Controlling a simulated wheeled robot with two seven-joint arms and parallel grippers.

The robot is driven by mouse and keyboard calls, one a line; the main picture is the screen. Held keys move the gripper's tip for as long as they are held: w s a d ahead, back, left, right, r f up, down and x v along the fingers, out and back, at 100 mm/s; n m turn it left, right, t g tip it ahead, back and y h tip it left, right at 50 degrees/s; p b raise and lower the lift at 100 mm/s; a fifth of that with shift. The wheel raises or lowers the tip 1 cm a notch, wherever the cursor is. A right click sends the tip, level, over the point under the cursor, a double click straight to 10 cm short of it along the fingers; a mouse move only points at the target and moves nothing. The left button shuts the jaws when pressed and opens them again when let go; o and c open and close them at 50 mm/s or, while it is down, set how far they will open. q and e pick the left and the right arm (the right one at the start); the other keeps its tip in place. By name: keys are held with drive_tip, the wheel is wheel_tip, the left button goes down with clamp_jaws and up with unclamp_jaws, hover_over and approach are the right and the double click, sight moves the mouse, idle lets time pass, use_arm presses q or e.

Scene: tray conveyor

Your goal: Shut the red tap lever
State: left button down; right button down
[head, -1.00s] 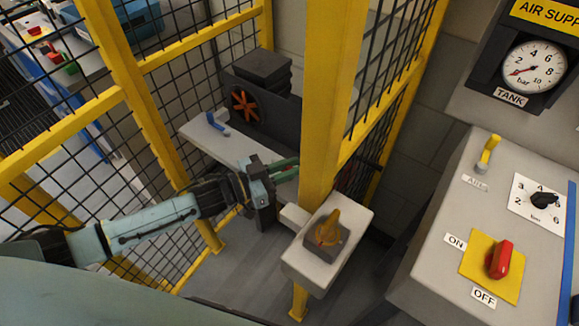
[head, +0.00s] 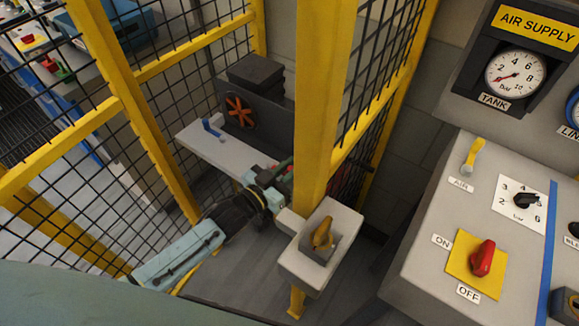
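My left arm reaches in from the left, and its gripper (head: 281,170) is at the right end of the grey bench, against the yellow post. A small red piece (head: 288,176) shows beside the gripper's greenish finger and may be the red tap lever. The post hides its right side, and I cannot tell whether the fingers touch or grip it. My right gripper is not in view.
A blue lever (head: 211,127) stands on the bench (head: 228,156), near a dark machine with an orange handwheel (head: 239,111). The yellow post (head: 313,105) and a box with a yellow knob (head: 323,234) stand close right of my gripper. A red ON/OFF switch (head: 483,258) is on the right panel.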

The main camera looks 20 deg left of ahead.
use_arm(q)
drive_tip(key=shift+r, duration=0.1)
drive_tip(key=c, duration=1.4)
unclamp_jaws()
drive_tip(key=v, duration=1.3)
drive_tip(key=shift+p, duration=0.45)
drive_tip(key=shift+s, duration=0.1)
